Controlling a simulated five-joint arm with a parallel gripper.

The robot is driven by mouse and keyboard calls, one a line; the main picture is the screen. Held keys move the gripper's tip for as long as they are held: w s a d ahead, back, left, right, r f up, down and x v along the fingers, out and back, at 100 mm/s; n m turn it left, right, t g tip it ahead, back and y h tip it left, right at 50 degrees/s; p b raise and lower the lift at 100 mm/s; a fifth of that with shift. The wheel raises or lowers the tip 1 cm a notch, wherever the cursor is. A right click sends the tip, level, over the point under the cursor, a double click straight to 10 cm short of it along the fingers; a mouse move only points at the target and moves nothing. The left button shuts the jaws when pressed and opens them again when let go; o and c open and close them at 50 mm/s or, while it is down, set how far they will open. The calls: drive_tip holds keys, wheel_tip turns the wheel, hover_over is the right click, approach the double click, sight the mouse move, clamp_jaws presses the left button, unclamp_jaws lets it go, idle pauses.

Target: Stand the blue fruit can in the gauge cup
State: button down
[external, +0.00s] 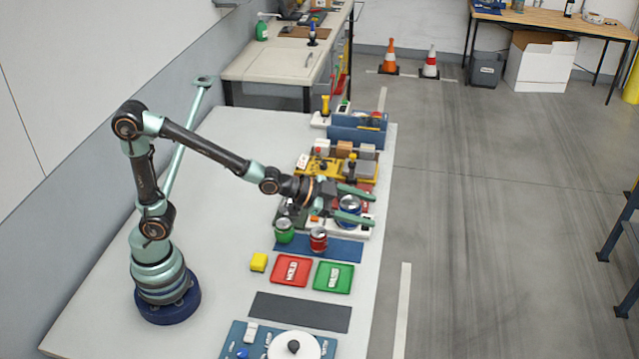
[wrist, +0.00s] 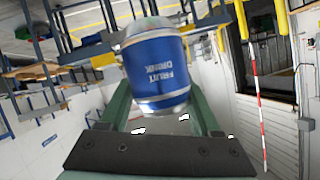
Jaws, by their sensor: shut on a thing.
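The blue fruit can (external: 348,209) is between the green fingers of my gripper (external: 370,207), which is shut on it at the right side of the table. In the wrist view the can (wrist: 157,68) shows its blue "FRUIT DRINK" label and silver ends between the fingers; its lettering appears upside down. A white unit with an orange part (external: 315,218) lies under and beside the gripper. I cannot make out the gauge cup; the can and gripper cover part of this area. I cannot tell whether the can touches anything below.
A green can (external: 284,231) and a red can (external: 318,239) stand close in front, by a blue mat (external: 343,251). Red (external: 291,270) and green (external: 333,277) trays lie nearer. A yellow fixture (external: 325,168) with blocks stands behind. The table's left part is clear.

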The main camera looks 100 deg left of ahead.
drive_tip(key=s+d+r+m+h, duration=0.1)
drive_tip(key=d, duration=0.5)
drive_tip(key=s+d+r+m+h, duration=0.1)
drive_tip(key=s+d+r+h, duration=0.1)
drive_tip(key=d, duration=0.4)
drive_tip(key=shift+m, duration=0.4)
drive_tip(key=shift+s, duration=0.1)
drive_tip(key=w+a+f+n+y, duration=0.1)
drive_tip(key=a+f+n+y, duration=0.2)
drive_tip(key=a, duration=1.1)
drive_tip(key=a+f+n+g+y, duration=0.1)
drive_tip(key=a+f+n+y, duration=0.2)
drive_tip(key=a, duration=1.2)
wheel_tip(320, 180, down, 3)
drive_tip(key=shift+w+r+g+y, duration=0.1)
drive_tip(key=shift+w+g+y, duration=0.2)
drive_tip(key=shift+w+y, duration=0.15)
wheel_tip(320, 180, down, 20)
drive_tip(key=shift+r, duration=0.15)
